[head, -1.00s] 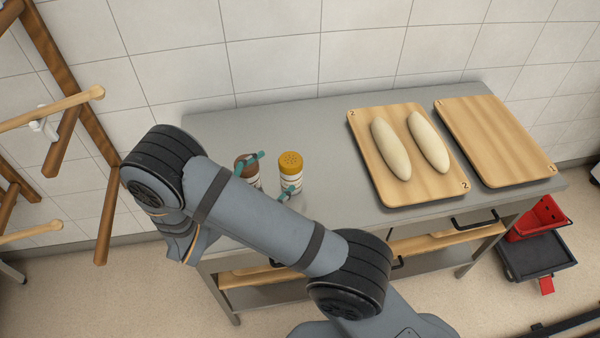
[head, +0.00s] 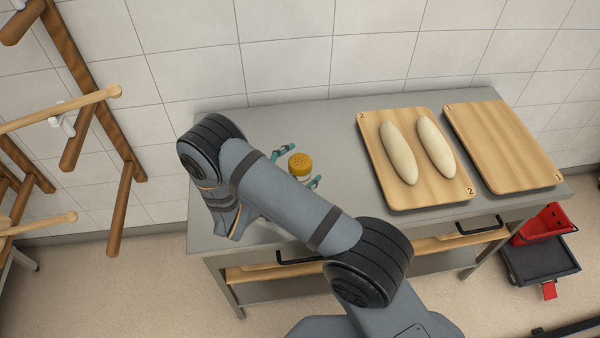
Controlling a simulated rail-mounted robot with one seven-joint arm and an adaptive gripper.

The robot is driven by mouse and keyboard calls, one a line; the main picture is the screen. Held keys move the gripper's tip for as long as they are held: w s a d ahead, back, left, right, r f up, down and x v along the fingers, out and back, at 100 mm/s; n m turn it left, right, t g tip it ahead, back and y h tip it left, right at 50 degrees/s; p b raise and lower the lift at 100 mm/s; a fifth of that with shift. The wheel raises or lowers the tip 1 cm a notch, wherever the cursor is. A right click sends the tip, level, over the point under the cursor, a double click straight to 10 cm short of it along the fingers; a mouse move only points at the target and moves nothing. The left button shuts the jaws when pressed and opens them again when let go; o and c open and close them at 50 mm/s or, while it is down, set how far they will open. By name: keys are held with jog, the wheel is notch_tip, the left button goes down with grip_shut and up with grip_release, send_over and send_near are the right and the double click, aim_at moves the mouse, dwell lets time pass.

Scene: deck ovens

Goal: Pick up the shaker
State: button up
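A shaker with a yellow perforated cap (head: 300,164) stands on the grey steel table, its body mostly hidden behind my arm. My gripper (head: 299,167) shows only as two teal fingertips, one at the cap's upper left and one at its lower right. The fingers are spread with the shaker between them in the picture. Contact is not clear, and the rest of the gripper is hidden by my arm. The brown-capped shaker seen earlier is hidden now.
Two loaves lie on a wooden board (head: 440,197) to the right. An empty wooden board (head: 507,150) lies beyond it. The grey table (head: 335,120) is clear behind the shaker. A wooden rack (head: 95,105) stands at the left, and a red bin (head: 545,222) at the right.

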jog(key=shift+c, duration=1.1)
jog(key=c, duration=1.1)
jog(key=shift+c, duration=0.3)
